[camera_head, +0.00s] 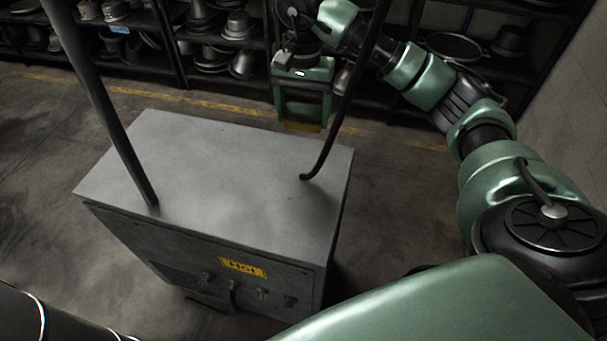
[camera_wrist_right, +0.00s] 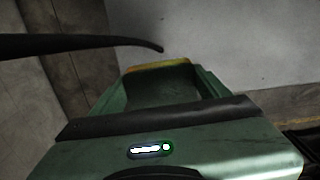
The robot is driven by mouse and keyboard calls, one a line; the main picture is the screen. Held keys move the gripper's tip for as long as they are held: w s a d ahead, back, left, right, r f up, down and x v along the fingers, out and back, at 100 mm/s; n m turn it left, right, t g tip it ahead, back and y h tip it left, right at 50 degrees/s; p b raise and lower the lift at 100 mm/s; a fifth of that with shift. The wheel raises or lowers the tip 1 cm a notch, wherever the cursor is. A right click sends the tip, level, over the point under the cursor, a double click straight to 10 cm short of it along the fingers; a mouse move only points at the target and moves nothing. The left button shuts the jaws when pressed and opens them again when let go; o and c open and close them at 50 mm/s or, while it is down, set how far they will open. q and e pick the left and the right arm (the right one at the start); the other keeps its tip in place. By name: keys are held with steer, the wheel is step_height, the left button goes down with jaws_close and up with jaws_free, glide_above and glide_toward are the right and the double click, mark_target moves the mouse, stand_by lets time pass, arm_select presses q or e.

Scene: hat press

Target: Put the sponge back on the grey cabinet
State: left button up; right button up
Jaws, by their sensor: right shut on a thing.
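The grey cabinet (camera_head: 235,185) stands on the floor in the middle of the head view, with a bare flat top and a yellow "Hot" label on its front. My right gripper (camera_head: 303,112) is beyond the cabinet's far right corner, pointing down. It is shut on the sponge (camera_head: 302,127), a thin yellowish strip between the fingertips. The sponge also shows as a yellow-orange edge in the right wrist view (camera_wrist_right: 158,65), mostly hidden by the gripper. The sponge appears off the cabinet top in the head view. My left gripper is not in view.
Two dark pipes, a left one (camera_head: 105,105) and a right one (camera_head: 346,105), cross in front of or over the cabinet top. The right pipe's bent end also shows in the right wrist view (camera_wrist_right: 120,42). Dark shelves (camera_head: 160,70) with metal hat forms line the back.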

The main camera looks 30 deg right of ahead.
steer(key=shift+d+r, duration=0.2)
steer(key=shift+r, duration=0.2)
steer(key=shift+f+m, duration=0.3)
steer(key=p, duration=0.2)
glide_above(304, 176)
step_height(304, 176, down, 14)
steer(key=shift+s+r, duration=0.1)
steer(key=shift+r, duration=0.1)
steer(key=shift+f, duration=0.6)
step_height(304, 176, down, 4)
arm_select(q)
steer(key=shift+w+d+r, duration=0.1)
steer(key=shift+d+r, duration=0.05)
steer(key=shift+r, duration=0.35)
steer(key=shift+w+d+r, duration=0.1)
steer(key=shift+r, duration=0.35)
arm_select(e)
steer(key=shift+f, duration=0.1)
